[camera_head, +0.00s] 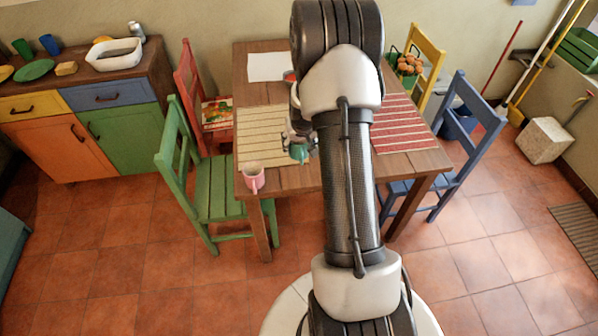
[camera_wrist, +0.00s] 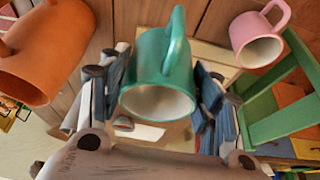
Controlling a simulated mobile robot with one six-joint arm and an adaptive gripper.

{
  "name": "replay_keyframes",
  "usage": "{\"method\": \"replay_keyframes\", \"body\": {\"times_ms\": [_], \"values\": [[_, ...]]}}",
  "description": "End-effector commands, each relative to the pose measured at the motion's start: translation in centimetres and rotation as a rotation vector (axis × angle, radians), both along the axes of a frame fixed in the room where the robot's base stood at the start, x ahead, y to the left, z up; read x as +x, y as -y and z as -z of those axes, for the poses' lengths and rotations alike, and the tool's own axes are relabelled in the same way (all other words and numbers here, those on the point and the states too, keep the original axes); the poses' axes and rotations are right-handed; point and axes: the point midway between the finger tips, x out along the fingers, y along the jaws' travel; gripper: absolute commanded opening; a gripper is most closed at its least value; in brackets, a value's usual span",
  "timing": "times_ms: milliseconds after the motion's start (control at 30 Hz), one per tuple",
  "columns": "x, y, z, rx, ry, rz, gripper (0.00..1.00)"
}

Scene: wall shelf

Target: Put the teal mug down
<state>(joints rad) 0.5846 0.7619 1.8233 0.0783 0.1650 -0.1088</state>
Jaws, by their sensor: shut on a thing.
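The teal mug (camera_head: 299,152) is at my gripper (camera_head: 291,139), over the table's front part near the right edge of the beige striped mat. In the wrist view the teal mug (camera_wrist: 160,72) sits between the two fingers of my gripper (camera_wrist: 158,92), which are shut on it. Its handle points to the top of that view and its open rim faces the bottom. It looks upright, like the pink mug beside it. I cannot tell whether its base touches the table. My arm hides part of the table.
A pink mug (camera_head: 254,178) stands at the table's front left corner; an orange mug (camera_wrist: 40,55) is close on the wrist view's left. The table (camera_head: 300,178) also bears a beige mat (camera_head: 262,135), a red striped mat (camera_head: 403,125) and white paper (camera_head: 270,66). Chairs surround it.

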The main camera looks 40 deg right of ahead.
Motion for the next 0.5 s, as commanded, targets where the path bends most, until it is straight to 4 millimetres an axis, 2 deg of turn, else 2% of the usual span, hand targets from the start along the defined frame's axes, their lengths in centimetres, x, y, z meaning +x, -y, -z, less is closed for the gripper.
{"method": "replay_keyframes", "body": {"times_ms": [33, 200, 333, 500], "values": [[0.0, 0.0, 1.9, 0.001, -0.002, 0.001, 0.28], [0.0, 0.0, 6.1, 0.0, 0.0, 0.0, 0.28], [0.1, 0.0, 7.9, -0.001, 0.002, 0.0, 0.28], [0.1, 0.0, 8.7, -0.002, 0.002, -0.001, 0.28]]}}
